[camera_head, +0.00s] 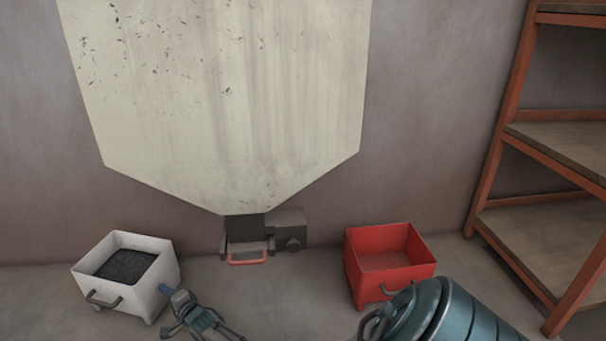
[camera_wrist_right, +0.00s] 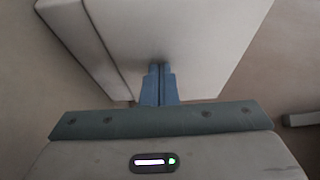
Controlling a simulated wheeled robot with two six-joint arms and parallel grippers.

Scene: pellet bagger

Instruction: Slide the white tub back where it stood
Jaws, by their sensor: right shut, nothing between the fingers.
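The white tub (camera_head: 145,301) stands upright on the floor at the left in the head view, with dark pellets (camera_head: 126,266) inside and a grey handle on its front. My right gripper (camera_head: 166,291) is at the tub's right side, low near its front corner. In the right wrist view the tub's white wall (camera_wrist_right: 190,35) fills the top, and the gripper's blue fingers (camera_wrist_right: 160,68) are shut together, with nothing between them. Their tips are against or very close to the wall; I cannot tell if they touch. My left gripper is not in view.
A pale hopper (camera_head: 230,100) hangs on the wall above an outlet with an orange handle (camera_head: 247,258). A red tub (camera_head: 367,287) stands right of it. An orange-framed shelf (camera_head: 545,250) is at far right. Floor is clear between the white tub and the outlet.

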